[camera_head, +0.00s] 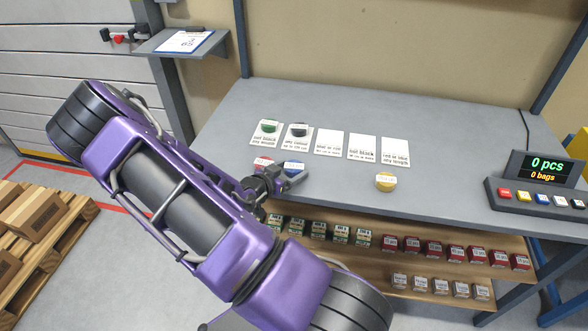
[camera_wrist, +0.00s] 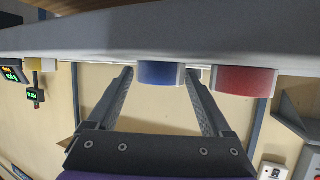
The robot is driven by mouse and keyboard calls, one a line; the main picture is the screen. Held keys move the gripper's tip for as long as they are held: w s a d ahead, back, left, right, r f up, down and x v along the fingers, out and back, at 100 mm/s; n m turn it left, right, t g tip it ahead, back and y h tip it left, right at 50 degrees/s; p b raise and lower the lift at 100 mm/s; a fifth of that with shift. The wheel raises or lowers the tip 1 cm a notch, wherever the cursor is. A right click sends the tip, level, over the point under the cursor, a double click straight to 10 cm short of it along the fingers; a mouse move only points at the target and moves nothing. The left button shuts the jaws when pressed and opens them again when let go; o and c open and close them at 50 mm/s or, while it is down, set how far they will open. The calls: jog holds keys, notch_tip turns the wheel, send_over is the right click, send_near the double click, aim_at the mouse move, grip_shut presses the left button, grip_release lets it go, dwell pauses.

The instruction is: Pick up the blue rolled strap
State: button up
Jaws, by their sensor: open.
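The blue rolled strap (camera_head: 293,166) lies on the grey tabletop near its front edge, partly hidden by my gripper in the head view. In the wrist view, where the table appears upside down, the blue strap (camera_wrist: 160,74) shows between the two finger ends. My gripper (camera_head: 289,181) is open and low over the table front, right at the near side of the strap. In the wrist view my gripper (camera_wrist: 159,80) has a finger on each side of the strap. I cannot tell whether either finger touches it.
A red roll (camera_wrist: 246,80) sits close beside the blue strap, near one finger. A yellow roll (camera_head: 385,181) stands farther right. Cards behind hold a green roll (camera_head: 269,127) and a black roll (camera_head: 299,129); three cards are empty. A counter console (camera_head: 540,190) is at right. Boxes fill lower shelves.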

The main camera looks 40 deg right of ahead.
jog(key=shift+w+d+f, duration=0.1)
jog(key=shift+d, duration=0.1)
jog(key=c, duration=1.2)
jog(key=shift+o, duration=0.2)
